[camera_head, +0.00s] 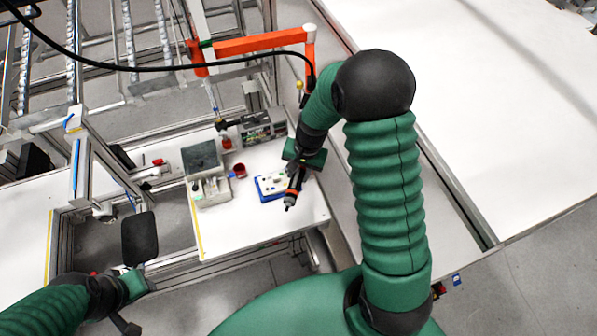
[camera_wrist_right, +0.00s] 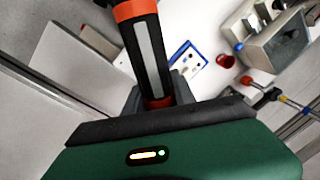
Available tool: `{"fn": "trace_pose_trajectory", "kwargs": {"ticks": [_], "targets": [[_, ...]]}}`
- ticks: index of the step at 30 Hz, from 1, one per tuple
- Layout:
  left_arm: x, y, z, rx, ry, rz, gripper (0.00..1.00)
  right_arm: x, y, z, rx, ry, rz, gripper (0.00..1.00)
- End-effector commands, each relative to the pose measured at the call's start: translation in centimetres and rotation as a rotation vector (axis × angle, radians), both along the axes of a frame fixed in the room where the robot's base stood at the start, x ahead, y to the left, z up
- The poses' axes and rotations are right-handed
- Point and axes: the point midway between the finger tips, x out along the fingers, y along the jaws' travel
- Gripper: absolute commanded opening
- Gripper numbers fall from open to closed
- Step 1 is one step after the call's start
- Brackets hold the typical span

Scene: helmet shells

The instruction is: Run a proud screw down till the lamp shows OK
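My right gripper (camera_head: 303,160) is shut on a black screwdriver with orange bands (camera_head: 293,190). The tool's tip points down, near the right front edge of the white block in a blue tray (camera_head: 264,194). I cannot tell if the tip touches anything. In the right wrist view, the tool (camera_wrist_right: 145,55) stands between my dark fingers, with the blue-edged tray (camera_wrist_right: 177,59) behind it, partly hidden. Individual screws are too small to judge. A dark box with a front panel (camera_head: 262,127) stands behind the tray; no lamp reading is legible. My left gripper (camera_head: 138,305) is low at left, away from the tray.
A grey bin (camera_head: 212,194) with small parts and a dark-topped box (camera_head: 202,157) stand left of the tray. An orange arm with a black cable (camera_head: 260,42) hangs over the back. The white bench (camera_head: 250,232) is clear in front.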

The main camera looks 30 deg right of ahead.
Motion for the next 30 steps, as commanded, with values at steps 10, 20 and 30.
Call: {"fn": "trace_pose_trajectory", "kwargs": {"ticks": [10,20,30], "targets": [[0.0,0.0,0.0,0.0,0.0,0.0,0.36,0.0,-0.03,0.07,0.0,-0.002,0.001,0.0],[0.0,0.0,0.0,0.0,0.0,0.0,0.36,0.01,-0.03,0.05,0.0,-0.001,0.0,0.0],[0.0,0.0,0.0,0.0,0.0,0.0,0.36,-0.01,-0.01,0.06,0.001,-0.001,0.0,0.0]]}}
